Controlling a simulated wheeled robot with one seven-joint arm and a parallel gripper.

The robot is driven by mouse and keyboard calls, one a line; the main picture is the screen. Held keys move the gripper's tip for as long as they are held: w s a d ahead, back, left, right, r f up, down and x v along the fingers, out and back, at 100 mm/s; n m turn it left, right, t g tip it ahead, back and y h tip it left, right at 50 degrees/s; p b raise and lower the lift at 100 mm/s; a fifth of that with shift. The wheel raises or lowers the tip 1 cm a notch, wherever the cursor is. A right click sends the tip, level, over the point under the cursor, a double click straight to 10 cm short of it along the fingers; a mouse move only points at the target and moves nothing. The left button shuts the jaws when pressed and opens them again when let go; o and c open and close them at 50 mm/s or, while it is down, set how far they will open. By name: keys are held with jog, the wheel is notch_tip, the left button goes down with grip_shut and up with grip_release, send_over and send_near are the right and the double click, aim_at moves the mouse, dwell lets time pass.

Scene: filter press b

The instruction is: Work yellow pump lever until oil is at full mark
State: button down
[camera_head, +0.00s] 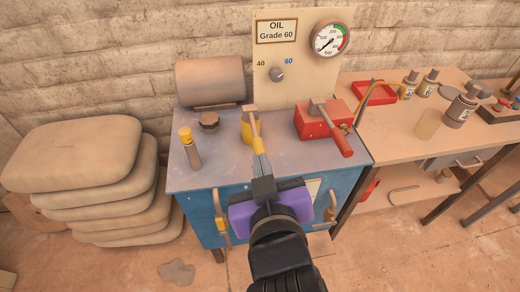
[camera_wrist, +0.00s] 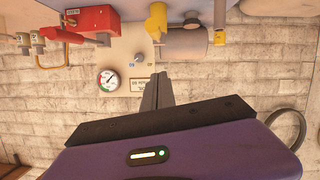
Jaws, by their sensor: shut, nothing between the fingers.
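A yellow pump (camera_head: 247,130) stands on the grey top of the blue cabinet, with a tan-topped piece. A slim yellow lever (camera_head: 258,145) leans from it towards me. My gripper (camera_head: 262,162) is shut and empty. Its fingertips lie over or right beside the lever's near end in the head view; I cannot tell whether they touch. In the wrist view the shut fingers (camera_wrist: 158,88) point towards the wall, and the yellow pump (camera_wrist: 156,20) shows apart from them at the top. No oil level or full mark can be read.
A red block with a red-handled lever (camera_head: 325,122) stands right of the pump. A yellow-capped post (camera_head: 190,148) and brown cylinder (camera_head: 210,82) are left. The panel has a knob (camera_head: 277,74) and gauge (camera_head: 331,39). Stacked sacks (camera_head: 85,160) stand left, a bench (camera_head: 400,128) right.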

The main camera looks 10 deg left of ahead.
jog(key=p, duration=0.2)
send_over(259, 150)
jog(key=s, duration=0.2)
jog(key=f, duration=0.3)
jog(key=shift+a, duration=0.2)
jog(key=f, duration=0.3)
jog(key=shift+s+d+f, duration=0.15)
jog(key=shift+s+d, duration=0.05)
jog(key=shift+d, duration=0.15)
jog(key=shift+d+f, duration=0.1)
jog(key=shift+f, duration=0.2)
